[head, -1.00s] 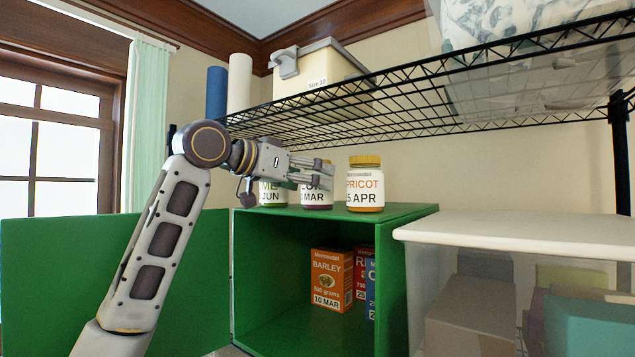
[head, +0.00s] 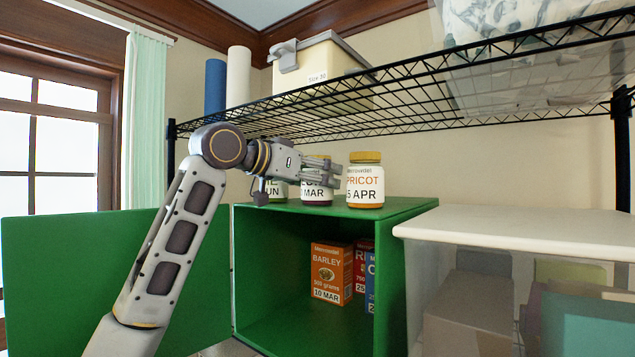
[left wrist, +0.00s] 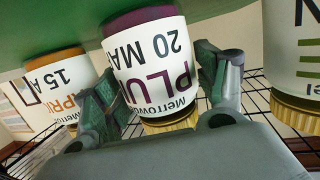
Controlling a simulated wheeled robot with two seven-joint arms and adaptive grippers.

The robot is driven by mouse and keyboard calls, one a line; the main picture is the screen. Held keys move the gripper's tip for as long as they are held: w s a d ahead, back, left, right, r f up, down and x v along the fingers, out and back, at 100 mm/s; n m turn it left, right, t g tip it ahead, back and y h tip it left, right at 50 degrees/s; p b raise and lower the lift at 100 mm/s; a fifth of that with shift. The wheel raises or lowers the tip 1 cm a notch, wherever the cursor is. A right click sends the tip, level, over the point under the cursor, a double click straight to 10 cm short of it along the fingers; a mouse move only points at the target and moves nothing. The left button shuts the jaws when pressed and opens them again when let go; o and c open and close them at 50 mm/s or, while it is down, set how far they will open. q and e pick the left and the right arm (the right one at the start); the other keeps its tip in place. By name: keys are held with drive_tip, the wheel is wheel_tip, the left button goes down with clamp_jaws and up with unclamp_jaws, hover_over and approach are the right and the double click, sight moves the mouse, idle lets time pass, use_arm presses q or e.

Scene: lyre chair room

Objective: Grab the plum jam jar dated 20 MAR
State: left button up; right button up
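The plum jam jar (left wrist: 153,65), with a dark purple base and gold lid, appears upside down in the left wrist view. Its label reads "PLU" and "20 MA", the rest being cut off. In the head view the jar (head: 316,196) stands on top of the green cabinet, partly hidden by my left gripper (head: 338,177). The left gripper's fingers are spread, one on each side of the plum jar, very close to it. A firm grip is not visible. My right gripper is not in view.
An apricot jar (head: 365,182) dated 15 APR stands right of the plum jar, and another jar (head: 276,190) stands left of it. The green cabinet (head: 400,215) holds boxes, including barley (head: 331,273). A wire shelf (head: 420,100) hangs above, leaving limited height.

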use_arm(q)
drive_tip(key=shift+r, duration=0.1)
drive_tip(key=c, duration=0.9)
drive_tip(key=shift+r, duration=0.1)
drive_tip(key=shift+r+b, duration=0.45)
drive_tip(key=shift+r, duration=1.2)
drive_tip(key=shift+s+a+b, duration=0.35)
drive_tip(key=shift+s+a, duration=0.15)
drive_tip(key=shift+a, duration=0.05)
drive_tip(key=shift+s+a+f+b+v, duration=0.1)
drive_tip(key=shift+f+b+v, duration=0.55)
drive_tip(key=shift+v, duration=2.05)
drive_tip(key=shift+s+a+f+b+v, duration=0.1)
drive_tip(key=shift+f+b+v, duration=0.6)
drive_tip(key=shift+v, duration=2)
drive_tip(key=shift+s+a+f+b+v, duration=0.1)
drive_tip(key=shift+f+b+v, duration=0.55)
drive_tip(key=shift+v, duration=2.1)
drive_tip(key=shift+w+d+r, duration=0.1)
drive_tip(key=shift+w+r, duration=0.05)
drive_tip(key=shift+r, duration=0.1)
